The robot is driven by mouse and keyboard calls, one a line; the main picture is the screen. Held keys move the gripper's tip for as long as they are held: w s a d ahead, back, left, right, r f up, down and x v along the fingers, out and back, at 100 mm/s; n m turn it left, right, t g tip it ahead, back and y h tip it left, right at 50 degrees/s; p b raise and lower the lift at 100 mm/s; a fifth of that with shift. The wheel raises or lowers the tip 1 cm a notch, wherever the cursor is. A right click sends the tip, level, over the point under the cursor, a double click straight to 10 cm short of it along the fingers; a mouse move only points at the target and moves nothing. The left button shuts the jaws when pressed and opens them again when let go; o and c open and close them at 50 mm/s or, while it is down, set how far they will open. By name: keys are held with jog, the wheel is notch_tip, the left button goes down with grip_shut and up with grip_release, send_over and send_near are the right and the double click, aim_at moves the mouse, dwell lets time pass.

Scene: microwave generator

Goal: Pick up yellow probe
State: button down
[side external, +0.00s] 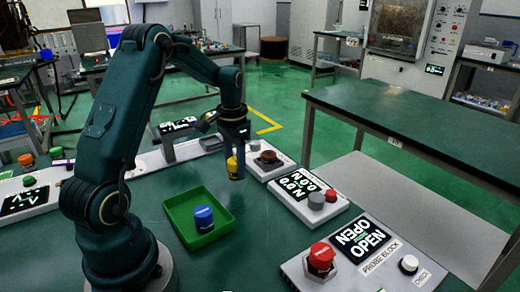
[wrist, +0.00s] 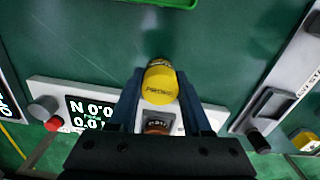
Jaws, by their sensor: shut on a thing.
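The yellow probe (side external: 233,168) is a short cylinder with a yellow top and a darker lower part. My gripper (side external: 234,152) is shut on it and points down, near the far edge of the green table. In the wrist view the probe's yellow top (wrist: 160,85) shows its lettering between the two blue fingers of my gripper (wrist: 161,95). In the side view the probe appears above or in front of a white control box; I cannot tell its exact height.
A green tray (side external: 178,213) holds a blue probe (side external: 203,218). White boxes with a brown knob (side external: 268,157), a numeric display (side external: 297,184) and a red button (side external: 321,257) line the table's right side. A grey handle unit (wrist: 268,105) stands at right in the wrist view.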

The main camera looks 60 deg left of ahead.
jog(key=s+a+r, duration=0.6)
jog(key=s+r, duration=0.1)
jog(key=s, duration=0.3)
jog(key=shift+r, duration=0.25)
